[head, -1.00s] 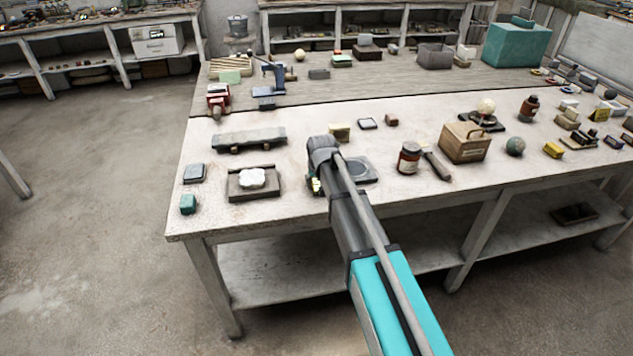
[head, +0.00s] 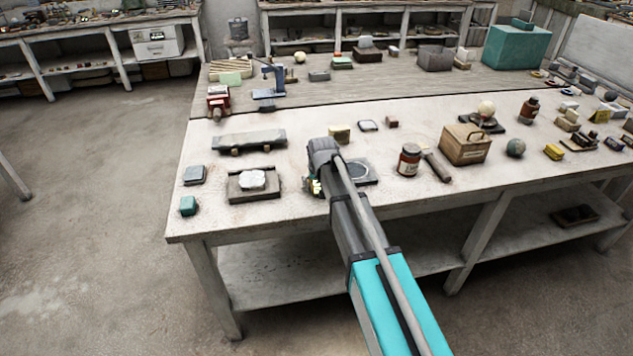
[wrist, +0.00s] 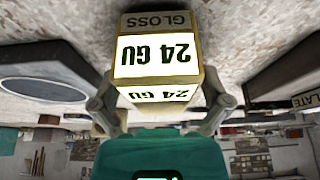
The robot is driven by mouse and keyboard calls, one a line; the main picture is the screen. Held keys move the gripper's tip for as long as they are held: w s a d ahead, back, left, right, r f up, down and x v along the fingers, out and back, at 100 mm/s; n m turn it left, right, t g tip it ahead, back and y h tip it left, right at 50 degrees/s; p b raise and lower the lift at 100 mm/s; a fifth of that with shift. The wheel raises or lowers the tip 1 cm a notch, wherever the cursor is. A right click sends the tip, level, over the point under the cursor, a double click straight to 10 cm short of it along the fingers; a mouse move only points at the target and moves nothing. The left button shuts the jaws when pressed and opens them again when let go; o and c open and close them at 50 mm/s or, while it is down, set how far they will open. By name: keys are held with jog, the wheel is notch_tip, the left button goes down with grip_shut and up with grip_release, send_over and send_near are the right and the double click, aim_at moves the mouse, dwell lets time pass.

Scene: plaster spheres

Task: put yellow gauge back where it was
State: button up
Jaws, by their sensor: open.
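The yellow gauge (wrist: 158,60) is a box with white faces reading "24 GU" and a grey end marked "GLOSS". In the wrist view it appears upside down, between the two fingers of my gripper (wrist: 164,112). The fingers are open, one on each side of it; whether either touches it I cannot tell. In the head view only a small yellow-and-white part of the gauge (head: 315,187) shows at the left of my wrist, low over the table. My arm hides most of the gripper there.
A dark plate with a round disc (head: 367,172) lies just right of my wrist. A tray with a white lump (head: 252,181) is to the left. A brown jar (head: 409,160) and a wooden box (head: 465,146) stand farther right. Bare tabletop (head: 225,215) shows at the front left.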

jog(key=shift+r, duration=0.2)
jog(key=p+v, duration=1.1)
jog(key=v, duration=0.1)
jog(key=shift+s, duration=0.1)
dwell(0.3)
dwell(0.8)
jog(key=s+d+f+m+g+h, duration=0.1)
jog(key=s+d+m+g, duration=0.2)
jog(key=s+d, duration=1.9)
jog(key=shift+f+g, duration=0.25)
jog(key=shift+g, duration=0.35)
